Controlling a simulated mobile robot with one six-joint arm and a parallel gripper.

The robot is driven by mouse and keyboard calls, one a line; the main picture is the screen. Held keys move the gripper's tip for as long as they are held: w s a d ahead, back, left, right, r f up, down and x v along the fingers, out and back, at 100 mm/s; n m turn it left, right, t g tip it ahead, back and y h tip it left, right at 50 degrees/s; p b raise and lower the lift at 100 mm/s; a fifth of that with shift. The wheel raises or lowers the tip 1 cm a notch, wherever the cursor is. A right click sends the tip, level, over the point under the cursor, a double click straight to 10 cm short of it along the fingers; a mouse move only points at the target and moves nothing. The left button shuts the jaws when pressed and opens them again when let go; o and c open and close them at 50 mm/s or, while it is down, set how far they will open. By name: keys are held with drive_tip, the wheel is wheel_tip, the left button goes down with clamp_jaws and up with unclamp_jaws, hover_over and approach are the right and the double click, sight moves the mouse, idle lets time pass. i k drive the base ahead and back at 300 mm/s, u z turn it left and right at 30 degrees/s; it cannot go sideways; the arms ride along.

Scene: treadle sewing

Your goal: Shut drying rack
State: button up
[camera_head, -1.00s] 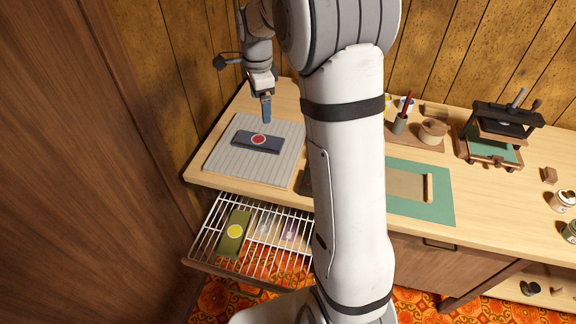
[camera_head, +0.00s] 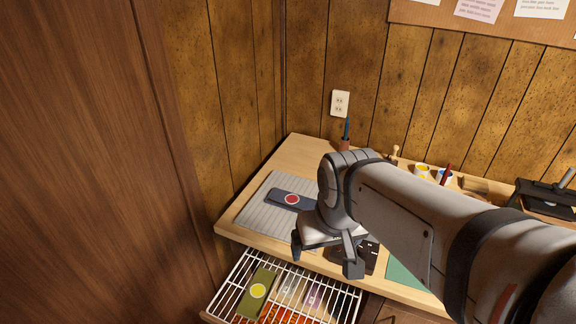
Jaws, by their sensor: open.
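The drying rack (camera_head: 238,277) is a white wire tray pulled out from under the worktop at the lower left. An olive card with a yellow disc (camera_head: 257,291) and paler cards lie on its wires. My gripper (camera_head: 326,262) is open and empty, its two dark fingers apart over the worktop's front edge, above the rack's right rear part. Whether the fingers touch anything cannot be told. The rack's front edge is partly cut off by the bottom of the picture.
A grey ribbed mat (camera_head: 262,205) with a dark blue card bearing a red disc (camera_head: 291,199) lies on the worktop (camera_head: 232,223). A tall wooden panel (camera_head: 80,160) stands close on the left. Paint pots and a press stand at the right rear.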

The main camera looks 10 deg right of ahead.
sight(208, 317)
drive_tip(key=u, duration=0.85)
drive_tip(key=k, duration=1)
drive_tip(key=u, duration=0.8)
drive_tip(key=i, duration=0.6)
